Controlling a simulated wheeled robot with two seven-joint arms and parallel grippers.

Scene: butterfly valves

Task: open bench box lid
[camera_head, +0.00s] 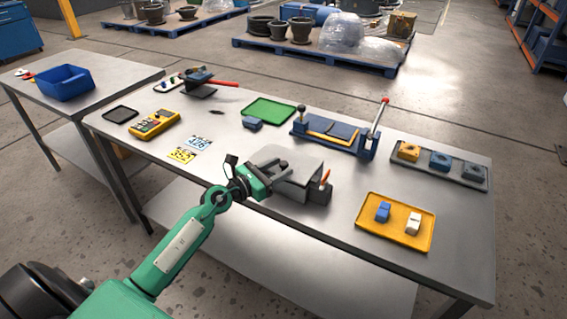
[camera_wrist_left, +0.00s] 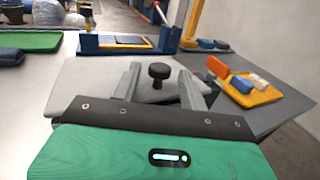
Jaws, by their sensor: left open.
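The bench box (camera_head: 318,193) is a small dark grey box near the front edge of the steel bench. Its pale grey lid (camera_head: 302,173) looks down over it, partly hidden by my gripper. In the left wrist view the lid (camera_wrist_left: 95,82) carries a black round knob (camera_wrist_left: 158,72). My left gripper (camera_head: 282,168) is open at the left side of the lid. In the left wrist view its fingers (camera_wrist_left: 161,80) stand on either side of the knob, with gaps visible; I cannot tell whether they touch the lid. My right gripper is not in view.
An orange piece (camera_head: 325,177) stands at the box's right. A yellow tray (camera_head: 372,229) with blue and white blocks lies to the right. A blue fixture (camera_head: 345,140) with a red-knobbed lever stands behind. A green tray (camera_head: 270,108) and a yellow meter (camera_head: 154,124) lie farther left.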

